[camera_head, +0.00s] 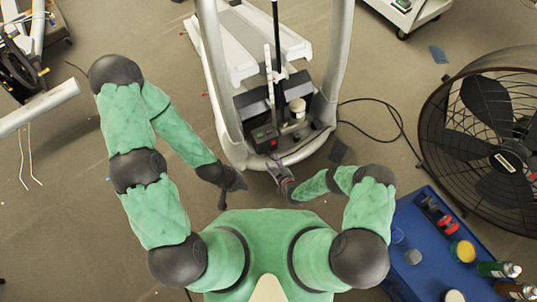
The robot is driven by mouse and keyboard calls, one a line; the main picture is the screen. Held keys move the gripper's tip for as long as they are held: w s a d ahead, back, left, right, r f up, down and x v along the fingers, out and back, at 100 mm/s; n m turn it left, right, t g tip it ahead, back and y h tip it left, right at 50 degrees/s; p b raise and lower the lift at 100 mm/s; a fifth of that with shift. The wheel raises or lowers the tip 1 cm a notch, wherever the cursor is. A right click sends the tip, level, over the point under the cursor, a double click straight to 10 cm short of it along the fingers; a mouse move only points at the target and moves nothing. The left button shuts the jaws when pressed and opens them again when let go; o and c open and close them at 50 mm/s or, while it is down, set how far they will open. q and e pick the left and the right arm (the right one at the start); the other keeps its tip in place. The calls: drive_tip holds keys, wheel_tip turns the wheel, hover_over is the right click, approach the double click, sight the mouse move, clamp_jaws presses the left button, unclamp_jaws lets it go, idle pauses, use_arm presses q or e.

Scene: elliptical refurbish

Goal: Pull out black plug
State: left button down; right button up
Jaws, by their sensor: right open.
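The elliptical machine (238,150) stands ahead of me, with a dark housing and a small red part low on its near side. I cannot make out the black plug; my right gripper may hide it. A black cable (385,106) runs from the machine's right side and curves over the floor. My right gripper (273,168) is open, close to the machine's near end; I cannot tell whether it touches anything. My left gripper (222,202) hangs to the left of it, pointing down, away from the machine. Its fingers are too dark and small to read.
A large black fan (485,120) stands at the right. A blue cart top (405,275) with bottles, jars and a red tool is at the lower right. Other equipment (40,105) is at the upper left. Brown floor is clear left of the machine.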

sight(269, 154)
use_arm(q)
wheel_tip(269, 154, down, 3)
drive_tip(key=b, duration=0.2)
drive_tip(key=shift+f+b, duration=0.1)
drive_tip(key=shift+b, duration=0.25)
use_arm(e)
drive_tip(key=x, duration=0.7)
drive_tip(key=shift+w+f, duration=0.15)
drive_tip(key=shift+w, duration=0.05)
